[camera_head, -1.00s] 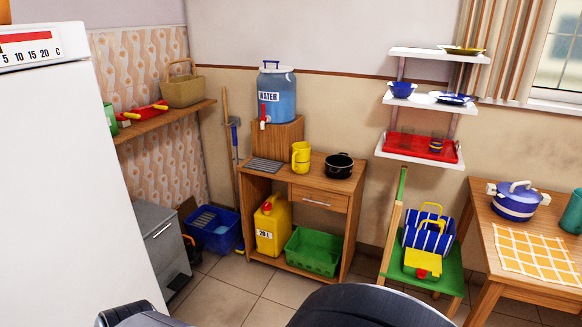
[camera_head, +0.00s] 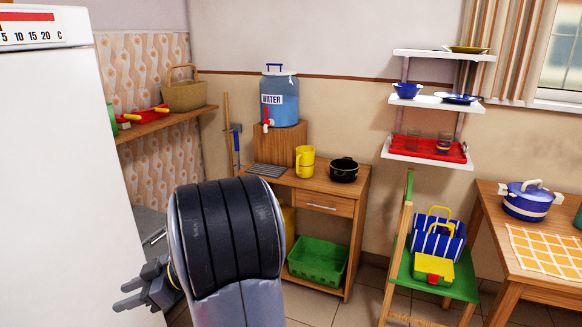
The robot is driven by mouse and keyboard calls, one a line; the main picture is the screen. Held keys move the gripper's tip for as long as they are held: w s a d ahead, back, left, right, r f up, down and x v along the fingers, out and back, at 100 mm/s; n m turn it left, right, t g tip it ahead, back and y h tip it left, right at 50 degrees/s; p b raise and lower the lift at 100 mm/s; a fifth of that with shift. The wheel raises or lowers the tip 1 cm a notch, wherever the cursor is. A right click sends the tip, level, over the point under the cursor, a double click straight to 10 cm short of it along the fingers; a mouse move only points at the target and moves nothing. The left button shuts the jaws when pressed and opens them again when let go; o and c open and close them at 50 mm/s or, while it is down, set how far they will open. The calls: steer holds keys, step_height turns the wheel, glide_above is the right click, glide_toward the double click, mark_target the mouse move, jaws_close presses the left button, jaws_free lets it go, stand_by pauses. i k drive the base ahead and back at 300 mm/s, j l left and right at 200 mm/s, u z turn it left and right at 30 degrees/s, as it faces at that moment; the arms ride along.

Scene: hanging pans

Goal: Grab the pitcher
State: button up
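A yellow pitcher (camera_head: 305,162) with a handle on its left side stands upright on the wooden cabinet top (camera_head: 285,181), below and right of the water dispenser. My gripper (camera_head: 124,296) is at the lower left, in front of the white fridge, pointing left and far from the pitcher. Its grey fingers show a gap between them, with nothing seen in it. My arm's dark, ribbed link covers the left part of the cabinet's lower shelf.
A blue water dispenser (camera_head: 279,98) stands on a wooden block behind the pitcher. A black pot (camera_head: 344,170) stands just to its right. The white fridge (camera_head: 60,180) fills the left. A table (camera_head: 520,240) is at the right.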

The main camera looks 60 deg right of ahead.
mark_target(304, 155)
steer(key=i+l+z, duration=0.15)
steer(key=z, duration=0.3)
steer(key=i+l+z, duration=0.2)
steer(key=l+z, duration=0.25)
steer(key=i+z, duration=0.2)
steer(key=z, duration=0.25)
steer(key=i+l+z, duration=0.1)
steer(key=i+z, duration=0.15)
steer(key=z, duration=0.15)
steer(key=i+z, duration=0.15)
steer(key=i, duration=0.6)
steer(key=i+j+z, duration=0.15)
steer(key=i, duration=0.55)
